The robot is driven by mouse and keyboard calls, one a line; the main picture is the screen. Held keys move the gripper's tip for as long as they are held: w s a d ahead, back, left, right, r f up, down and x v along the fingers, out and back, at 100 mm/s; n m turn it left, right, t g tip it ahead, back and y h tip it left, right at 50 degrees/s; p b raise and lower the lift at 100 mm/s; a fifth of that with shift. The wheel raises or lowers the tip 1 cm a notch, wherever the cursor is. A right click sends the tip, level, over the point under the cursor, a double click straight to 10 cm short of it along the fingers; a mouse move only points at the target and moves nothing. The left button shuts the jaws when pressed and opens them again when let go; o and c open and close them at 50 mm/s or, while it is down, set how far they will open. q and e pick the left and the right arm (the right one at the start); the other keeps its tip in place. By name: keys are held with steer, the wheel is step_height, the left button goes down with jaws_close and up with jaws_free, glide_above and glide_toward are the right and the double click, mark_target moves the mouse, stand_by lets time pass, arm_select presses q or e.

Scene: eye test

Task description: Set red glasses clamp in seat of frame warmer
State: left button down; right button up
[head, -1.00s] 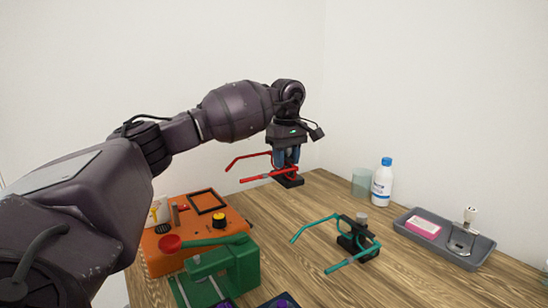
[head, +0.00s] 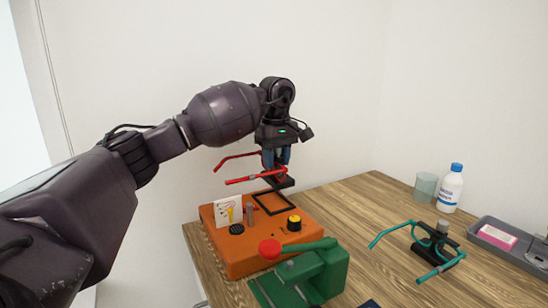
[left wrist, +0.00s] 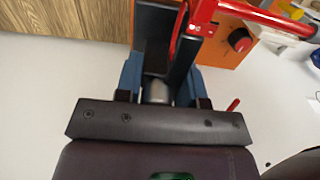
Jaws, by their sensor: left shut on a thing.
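My left gripper (head: 275,163) points down and is shut on the red glasses clamp, a black block (head: 283,184) carrying red glasses (head: 243,180). The glasses' arms stick out to the left. Red parts also show in the left wrist view (left wrist: 204,14), beside the blue fingers. The frame warmer (head: 235,246) is an orange box on the table. Its seat looks like the square black frame (head: 289,207) on top. The clamp is held in the air by the frame's back edge in the picture; the exact gap cannot be told. My right gripper is not in view.
A card (head: 228,210) and a yellow-topped dial (head: 294,222) rise from the warmer. Right are teal glasses (head: 388,232) on a black clamp, a bottle (head: 451,190), cup (head: 425,186) and grey tray (head: 520,255).

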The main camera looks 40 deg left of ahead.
mark_target(272, 176)
arm_select(q)
steer(key=shift+s+a+r, duration=0.1)
steer(key=shift+s+a, duration=0.25)
steer(key=shift+a, duration=0.15)
steer(key=shift+d+f, duration=0.1)
steer(key=shift+f, duration=0.3)
steer(key=shift+f+b, duration=0.4)
steer(key=shift+f, duration=2.05)
steer(key=shift+f, duration=0.15)
steer(key=shift+f, duration=0.2)
